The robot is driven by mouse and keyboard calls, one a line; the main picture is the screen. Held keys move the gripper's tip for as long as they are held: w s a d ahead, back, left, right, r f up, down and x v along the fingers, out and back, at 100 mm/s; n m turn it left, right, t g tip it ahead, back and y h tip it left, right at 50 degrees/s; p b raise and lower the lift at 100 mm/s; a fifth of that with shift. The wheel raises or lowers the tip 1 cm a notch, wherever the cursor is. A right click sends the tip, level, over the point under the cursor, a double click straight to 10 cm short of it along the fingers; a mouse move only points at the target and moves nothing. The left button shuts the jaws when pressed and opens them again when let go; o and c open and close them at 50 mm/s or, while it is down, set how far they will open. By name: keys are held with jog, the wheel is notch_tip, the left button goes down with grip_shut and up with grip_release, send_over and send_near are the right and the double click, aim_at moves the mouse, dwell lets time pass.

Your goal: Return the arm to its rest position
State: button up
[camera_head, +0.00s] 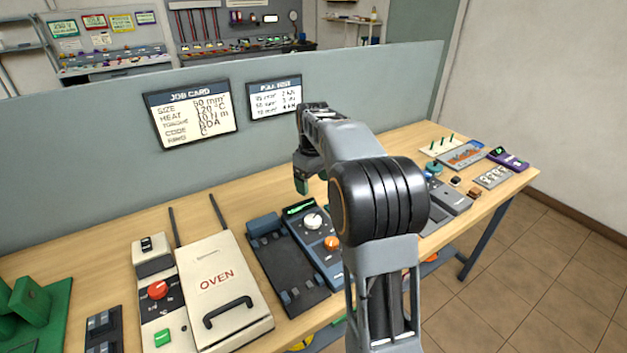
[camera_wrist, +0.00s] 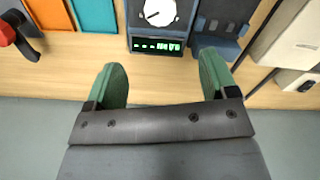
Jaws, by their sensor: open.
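My arm rises in the middle of the head view and reaches over the workbench (camera_head: 95,217). My gripper (camera_head: 302,184) points down above the bench near the grey partition. In the wrist view my gripper (camera_wrist: 160,85) shows two green fingers spread wide apart with nothing between them. Below it is a blue device with a white dial (camera_wrist: 160,12) and a lit green display. The same device with its white dial (camera_head: 313,221) and an orange knob shows in the head view, partly hidden by my arm.
An oven (camera_head: 215,285) with a black handle and a control box with a red knob (camera_head: 157,290) stand to the left. Several small devices, including a purple one (camera_head: 508,160), lie at the right. A job card (camera_head: 192,113) hangs on the partition (camera_head: 60,120) behind the bench.

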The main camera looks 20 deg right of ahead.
dwell(0.4)
jog(key=s+a+f+m+t, duration=0.1)
jog(key=s+a, duration=0.4)
jog(key=s, duration=0.6)
jog(key=s+a+f+m+t, duration=0.2)
jog(key=s+a, duration=0.3)
jog(key=s, duration=0.6)
jog(key=shift+a+f+m+t, duration=0.3)
jog(key=shift+a+f+m, duration=0.1)
jog(key=shift+m, duration=0.2)
